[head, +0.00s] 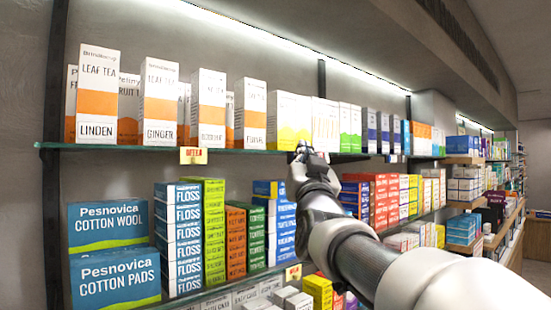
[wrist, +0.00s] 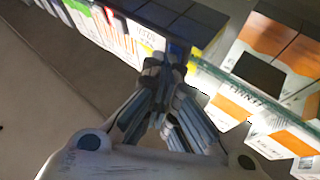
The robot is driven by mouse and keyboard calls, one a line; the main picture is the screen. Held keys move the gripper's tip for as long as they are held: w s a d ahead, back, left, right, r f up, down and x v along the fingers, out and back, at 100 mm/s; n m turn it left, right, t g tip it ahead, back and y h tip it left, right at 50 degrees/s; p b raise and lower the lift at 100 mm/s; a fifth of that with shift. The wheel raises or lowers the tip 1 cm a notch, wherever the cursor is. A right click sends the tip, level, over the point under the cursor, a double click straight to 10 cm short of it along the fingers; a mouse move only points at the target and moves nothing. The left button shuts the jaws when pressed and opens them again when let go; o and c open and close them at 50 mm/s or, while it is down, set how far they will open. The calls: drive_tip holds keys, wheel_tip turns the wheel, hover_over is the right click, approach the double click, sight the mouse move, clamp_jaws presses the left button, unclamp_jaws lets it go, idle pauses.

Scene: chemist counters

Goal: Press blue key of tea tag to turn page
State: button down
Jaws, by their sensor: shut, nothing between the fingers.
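My gripper (head: 303,150) is shut and empty, at the front edge of the upper shelf, below the green and white boxes. In the wrist view its closed fingertips (wrist: 168,58) are at a small white tag (wrist: 147,40) with dark print that I cannot read surely. A dark blue patch (wrist: 179,48) at the tag's right end looks like the blue key. It is beside or just behind the fingertips; I cannot tell whether they touch. In the head view my gripper hides this spot. Leaf tea boxes (head: 98,95) stand to the left.
The glass shelf edge (head: 100,147) runs along the front of the boxes. Another tag (head: 193,155) hangs from it further left. White and orange boxes (wrist: 275,35) stand close at the right in the wrist view. Floss boxes (head: 178,240) and cotton packs (head: 110,225) fill the lower shelf.

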idle(0.4)
drive_tip(key=shift+s+d+b, duration=0.5)
drive_tip(key=shift+s+b, duration=0.2)
drive_tip(key=shift+b, duration=0.2)
drive_tip(key=shift+f, duration=0.1)
drive_tip(key=s+d+b, duration=0.1)
drive_tip(key=s+b, duration=0.1)
drive_tip(key=s+d+b, duration=0.2)
idle(0.6)
